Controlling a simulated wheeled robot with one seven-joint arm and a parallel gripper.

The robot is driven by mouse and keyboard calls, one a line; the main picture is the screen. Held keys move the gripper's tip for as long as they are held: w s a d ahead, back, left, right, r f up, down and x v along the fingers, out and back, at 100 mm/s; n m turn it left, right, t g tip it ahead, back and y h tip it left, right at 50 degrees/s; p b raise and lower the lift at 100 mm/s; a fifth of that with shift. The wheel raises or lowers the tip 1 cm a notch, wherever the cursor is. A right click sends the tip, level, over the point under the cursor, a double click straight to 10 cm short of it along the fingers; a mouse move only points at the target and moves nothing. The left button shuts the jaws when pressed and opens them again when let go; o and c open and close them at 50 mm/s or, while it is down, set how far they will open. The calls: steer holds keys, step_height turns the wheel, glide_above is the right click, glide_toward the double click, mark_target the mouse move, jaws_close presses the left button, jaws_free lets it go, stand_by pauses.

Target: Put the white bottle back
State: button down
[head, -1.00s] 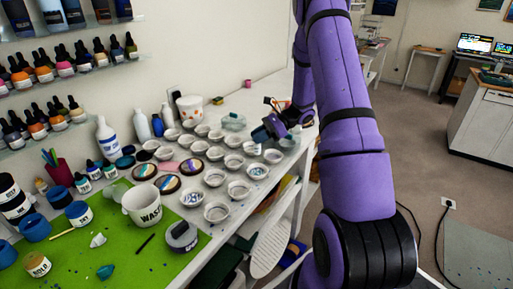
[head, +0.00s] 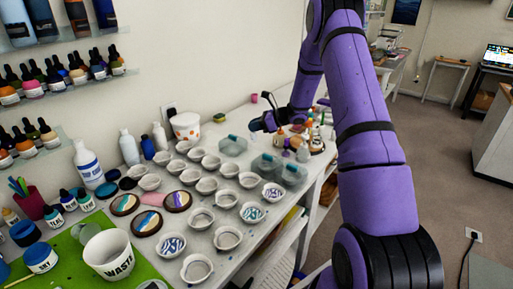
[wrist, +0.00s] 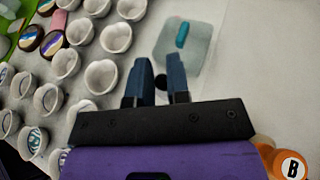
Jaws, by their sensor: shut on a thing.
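My gripper (head: 264,122) is over the far part of the table, beyond the white cups. White bottles stand by the wall: a large one with a blue label (head: 88,165), a plain one (head: 129,148) and a smaller one (head: 160,137).
A round stand (head: 314,146) with several orange bottles is right of my gripper. An orange bottle marked B (wrist: 291,166) shows in the wrist view. Clear tubs (head: 233,146) and many white cups (head: 228,238) crowd the table. Dropper bottles line a wall shelf (head: 70,92).

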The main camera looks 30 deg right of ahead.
mark_target(255, 141)
steer(key=shift+f, duration=3.85)
steer(key=shift+f, duration=0.1)
steer(key=c, duration=1.1)
jaws_free()
